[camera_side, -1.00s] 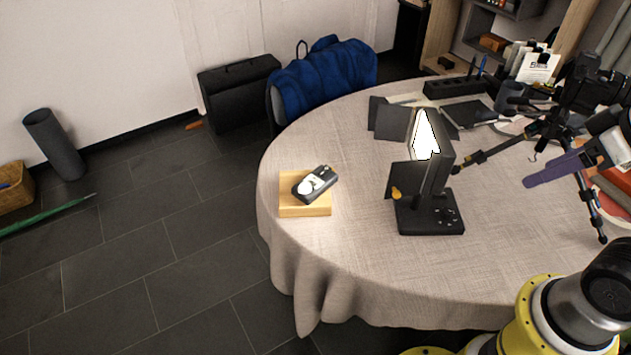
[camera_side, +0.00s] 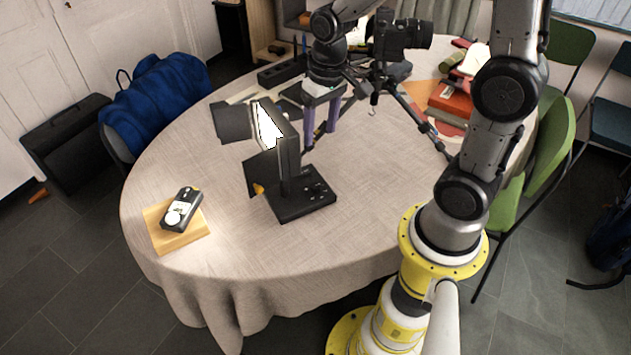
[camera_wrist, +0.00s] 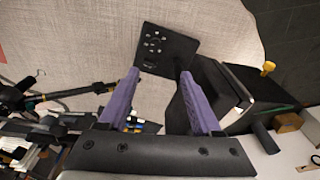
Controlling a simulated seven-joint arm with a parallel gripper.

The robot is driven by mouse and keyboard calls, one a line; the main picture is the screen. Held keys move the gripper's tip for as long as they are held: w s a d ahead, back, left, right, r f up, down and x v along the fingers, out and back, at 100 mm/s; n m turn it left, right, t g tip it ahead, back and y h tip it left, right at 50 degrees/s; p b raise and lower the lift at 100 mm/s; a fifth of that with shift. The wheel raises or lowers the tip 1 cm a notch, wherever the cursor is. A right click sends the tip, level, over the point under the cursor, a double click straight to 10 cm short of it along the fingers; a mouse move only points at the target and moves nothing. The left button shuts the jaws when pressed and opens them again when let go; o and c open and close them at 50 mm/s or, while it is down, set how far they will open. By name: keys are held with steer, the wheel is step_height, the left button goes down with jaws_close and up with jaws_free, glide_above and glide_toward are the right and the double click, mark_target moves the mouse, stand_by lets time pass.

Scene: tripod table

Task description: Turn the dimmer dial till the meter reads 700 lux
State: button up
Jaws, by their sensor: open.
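A black lamp has a lit white panel (camera_side: 268,126) with dark side flaps, and stands on a black base (camera_side: 296,203). Several small controls (camera_side: 313,190) sit on the base top; I cannot tell which is the dimmer dial. The base also shows in the wrist view (camera_wrist: 174,68). A dark meter (camera_side: 181,208) with a pale round face lies on a wooden block (camera_side: 164,240) left of the lamp; its reading is too small to read. My gripper (camera_side: 320,136), with purple fingers, is open and empty, behind and above the base. Its fingers also show in the wrist view (camera_wrist: 160,72).
A tripod (camera_side: 425,125) with a camera (camera_side: 404,38) stands behind and right of my gripper. Red books (camera_side: 450,103) lie at the table's right. A yellow knob (camera_side: 259,189) juts from the lamp's lower flap. The front tablecloth (camera_side: 240,280) is clear.

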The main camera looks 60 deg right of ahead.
steer(key=m+g, duration=0.1)
glide_above(316, 186)
step_height(316, 186, down, 5)
step_height(316, 186, down, 14)
steer(key=shift+r, duration=0.15)
stand_by(0.3)
jaws_close()
